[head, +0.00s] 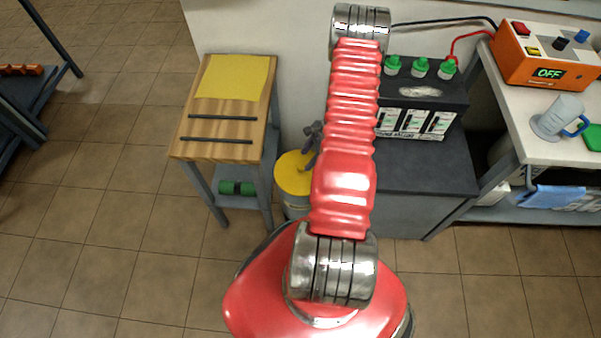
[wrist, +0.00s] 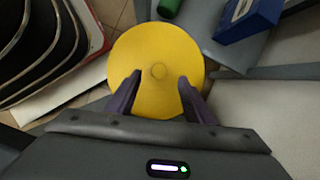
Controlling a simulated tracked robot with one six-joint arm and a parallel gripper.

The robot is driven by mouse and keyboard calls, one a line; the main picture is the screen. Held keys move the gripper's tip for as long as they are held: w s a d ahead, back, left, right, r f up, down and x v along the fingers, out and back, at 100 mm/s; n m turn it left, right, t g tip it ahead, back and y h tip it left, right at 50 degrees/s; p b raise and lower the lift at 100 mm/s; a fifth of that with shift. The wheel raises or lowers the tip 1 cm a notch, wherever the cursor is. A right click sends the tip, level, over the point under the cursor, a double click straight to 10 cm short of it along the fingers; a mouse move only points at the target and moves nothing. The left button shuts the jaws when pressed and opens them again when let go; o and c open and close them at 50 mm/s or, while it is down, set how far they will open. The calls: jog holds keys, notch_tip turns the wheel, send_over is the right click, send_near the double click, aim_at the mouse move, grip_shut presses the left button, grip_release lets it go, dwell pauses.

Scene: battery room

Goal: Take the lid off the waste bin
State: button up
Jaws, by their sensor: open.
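The waste bin (head: 296,208) stands on the floor between the small wooden-topped table and the dark grey battery cabinet. Its round yellow lid (head: 291,180) is on top, partly hidden by my arm. In the wrist view the lid (wrist: 160,45) fills the middle, with a small round yellow knob (wrist: 158,71) at its centre. My gripper (wrist: 160,77) is open above the lid. Its two dark fingers are either side of the knob in the picture, with gaps on both sides. I cannot tell how far above the knob they are. My gripper (head: 313,140) also shows beside my red arm.
The wooden-topped table (head: 182,152) holds a yellow sheet (head: 233,77) and two dark bars. A battery (head: 422,90) with green caps stands on the cabinet (head: 425,185). A workbench with an orange charger (head: 545,55) and a mug (head: 558,115) is at right. Open floor lies at left.

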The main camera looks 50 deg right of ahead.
aim_at(302, 166)
jog(key=shift+x, duration=2.4)
jog(key=shift+s, duration=0.1)
jog(key=shift+c, duration=0.5)
grip_shut()
